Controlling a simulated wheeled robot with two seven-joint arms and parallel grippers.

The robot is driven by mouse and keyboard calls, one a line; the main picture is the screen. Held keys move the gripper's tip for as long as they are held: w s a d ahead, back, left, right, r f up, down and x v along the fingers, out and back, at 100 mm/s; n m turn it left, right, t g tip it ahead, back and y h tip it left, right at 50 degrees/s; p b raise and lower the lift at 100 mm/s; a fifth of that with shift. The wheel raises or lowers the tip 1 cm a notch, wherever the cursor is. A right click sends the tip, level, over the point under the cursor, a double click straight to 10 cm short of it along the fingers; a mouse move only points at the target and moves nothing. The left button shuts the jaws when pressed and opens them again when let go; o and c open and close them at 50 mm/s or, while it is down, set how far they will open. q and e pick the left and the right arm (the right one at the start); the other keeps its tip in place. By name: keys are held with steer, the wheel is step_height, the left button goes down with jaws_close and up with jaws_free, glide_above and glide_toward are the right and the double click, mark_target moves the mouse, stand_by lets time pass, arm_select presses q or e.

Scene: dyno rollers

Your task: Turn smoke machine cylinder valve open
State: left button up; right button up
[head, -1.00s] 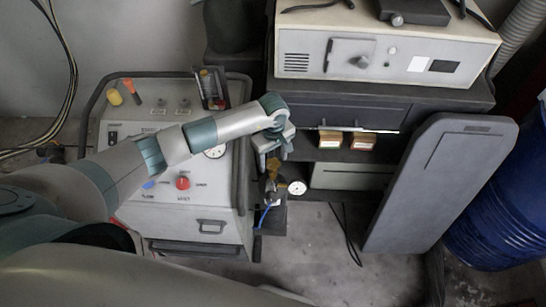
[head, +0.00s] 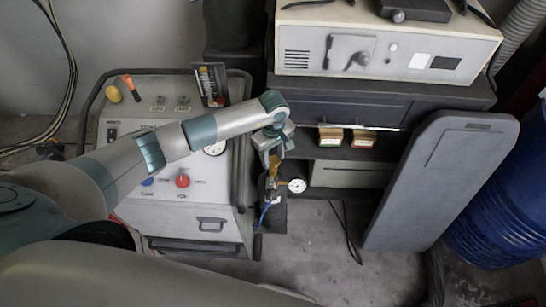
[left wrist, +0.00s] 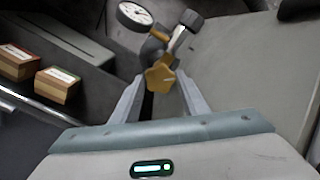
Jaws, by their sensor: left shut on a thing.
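The smoke machine cylinder's valve handle is a gold-yellow knob (left wrist: 160,77), and it also shows in the head view (head: 274,164). My left gripper (head: 270,157) reaches down to it from above and is shut on it. In the left wrist view its two fingers stand on either side of the knob. A round white pressure gauge (head: 297,185) sits beside the valve, and it also shows in the left wrist view (left wrist: 134,15). The dark cylinder (head: 276,215) below is partly hidden by the fittings. My right gripper is not in view.
A control cart (head: 202,224) with knobs and a gauge stands left of the cylinder, under my left arm. A dark shelf unit (head: 340,90) with small boxes (head: 330,137) is behind. A grey panel (head: 440,185) leans at the right, near a blue barrel (head: 500,225).

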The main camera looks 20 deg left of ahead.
arm_select(q)
steer(key=shift+f+n+b, duration=0.15)
steer(key=shift+n+b, duration=0.65)
steer(key=shift+b, duration=0.15)
steer(key=shift+n+b, duration=0.95)
steer(key=shift+n, duration=0.25)
steer(key=n+b, duration=0.2)
steer(key=n, duration=0.1)
steer(key=shift+n+b, duration=0.65)
steer(key=shift+n, duration=0.75)
steer(key=shift+r, duration=0.2)
steer(key=o, duration=1.1)
steer(key=shift+c, duration=0.2)
